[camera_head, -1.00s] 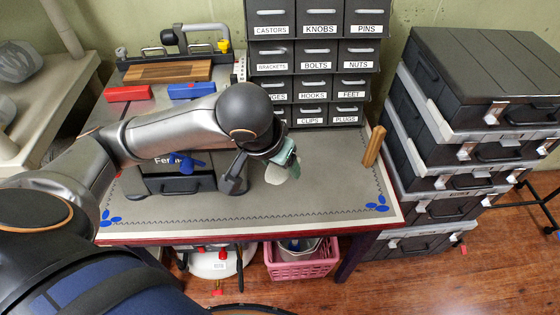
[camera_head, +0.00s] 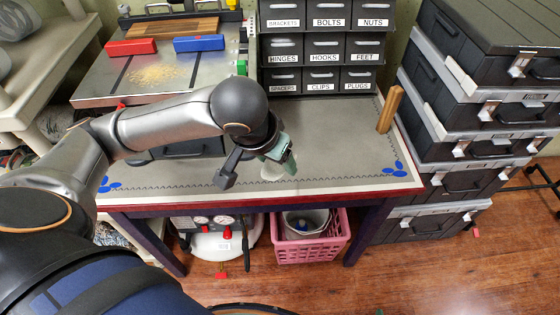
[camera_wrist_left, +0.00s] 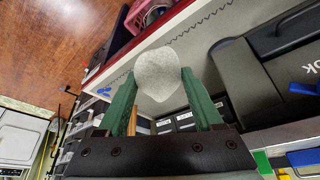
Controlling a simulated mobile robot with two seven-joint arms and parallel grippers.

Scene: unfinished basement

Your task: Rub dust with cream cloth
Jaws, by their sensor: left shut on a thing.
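The cream cloth (camera_head: 271,172) is a small pale piece held in my left gripper (camera_head: 282,157), whose green fingers are shut on it. In the left wrist view the cloth (camera_wrist_left: 160,75) shows as a rounded pale patch between the fingertips (camera_wrist_left: 158,82). In the head view the gripper is over the front part of the grey worktop (camera_head: 330,130). The dust (camera_head: 155,75) is a patch of tan grains on the grey metal top of a machine at the back left, apart from the cloth. My right gripper is not in view.
A red box (camera_head: 130,47) and a blue box (camera_head: 198,43) lie behind the dust, before a wooden board (camera_head: 175,27). Labelled drawers (camera_head: 323,50) stand at the back, a wooden block (camera_head: 390,110) at right. Black cases (camera_head: 470,130) are stacked beside the table. A pink basket (camera_head: 312,250) sits below.

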